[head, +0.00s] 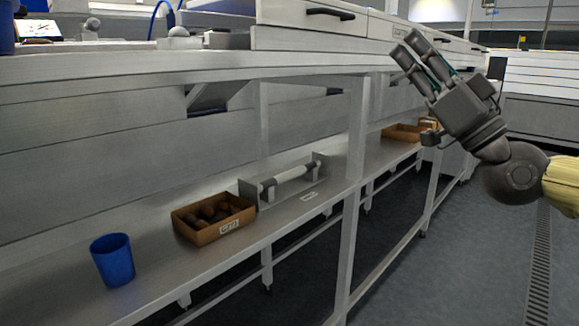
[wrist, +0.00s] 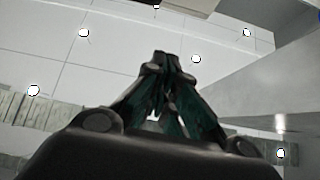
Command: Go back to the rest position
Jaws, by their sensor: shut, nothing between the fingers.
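My gripper (head: 409,48) is raised in the right part of the head view, in front of the bench's drawer fronts, pointing up and to the left. Its fingers are shut with nothing between them. In the wrist view the closed fingertips (wrist: 161,58) meet against a pale ceiling with small round lights. My gripper touches nothing that I can see. A wooden box of dark dates (head: 229,229) with a label stands on the lower shelf, well below and left of my gripper.
A blue cup (head: 113,260) stands on the lower shelf (head: 160,285) at left. A grey rack with a white roller (head: 285,178) sits right of the date box. Another wooden box (head: 402,138) is farther along. A white post (head: 351,220) stands in front. The floor at right is clear.

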